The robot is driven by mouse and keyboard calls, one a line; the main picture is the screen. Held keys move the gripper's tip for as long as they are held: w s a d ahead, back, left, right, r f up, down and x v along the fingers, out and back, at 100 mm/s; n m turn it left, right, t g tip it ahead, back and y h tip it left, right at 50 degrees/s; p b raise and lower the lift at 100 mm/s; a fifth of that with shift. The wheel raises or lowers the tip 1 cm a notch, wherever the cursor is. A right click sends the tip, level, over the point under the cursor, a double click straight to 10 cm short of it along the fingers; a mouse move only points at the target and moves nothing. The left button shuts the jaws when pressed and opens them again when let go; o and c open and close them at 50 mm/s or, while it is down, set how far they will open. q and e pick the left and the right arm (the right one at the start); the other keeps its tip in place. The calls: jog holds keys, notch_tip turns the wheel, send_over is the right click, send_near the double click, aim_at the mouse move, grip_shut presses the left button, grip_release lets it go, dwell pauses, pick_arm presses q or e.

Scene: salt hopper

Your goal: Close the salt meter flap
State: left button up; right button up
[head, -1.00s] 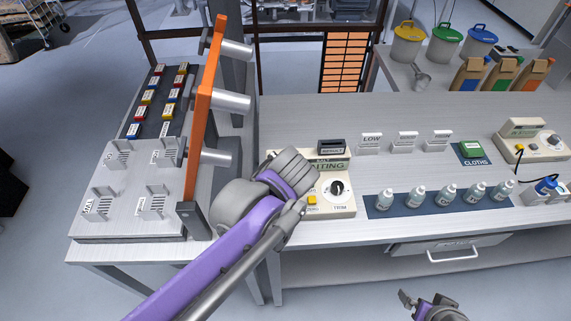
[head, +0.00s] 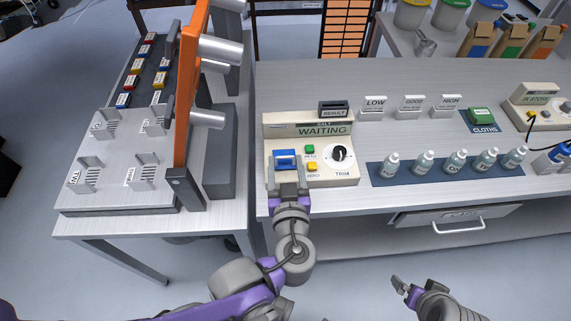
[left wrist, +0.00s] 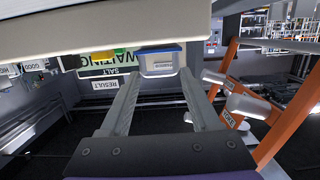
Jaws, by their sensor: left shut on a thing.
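The salt meter (head: 324,129) is a cream box on the table; its screen reads WAITING. A blue part with a pale face, seemingly its flap (head: 285,156), is at the meter's front left, beside the green and yellow buttons. I cannot tell how far the flap stands open. My left gripper (head: 287,173) reaches it from the front and is shut on it. In the left wrist view the flap (left wrist: 158,62) lies between the tips of my left fingers (left wrist: 160,84). My right gripper (head: 402,287) is low in the head view, away from the table; its jaws are unclear.
A trim knob (head: 340,153) is on the meter's right. Small bottles stand on a blue mat (head: 376,174) farther right. LOW, GOOD and HIGH signs stand behind. An orange frame (head: 190,90) and a grey rack (head: 112,150) are at left.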

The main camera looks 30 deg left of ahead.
pick_arm(q)
jog(key=shift+s+f+b, duration=0.1)
jog(key=shift+f+b, duration=0.15)
jog(key=shift+b, duration=0.05)
jog(key=shift+t, duration=0.3)
jog(key=o, duration=1.1)
jog(key=shift+d, duration=0.1)
jog(key=shift+p+v, duration=0.45)
jog(key=shift+v, duration=4.9)
jog(key=shift+d, duration=0.1)
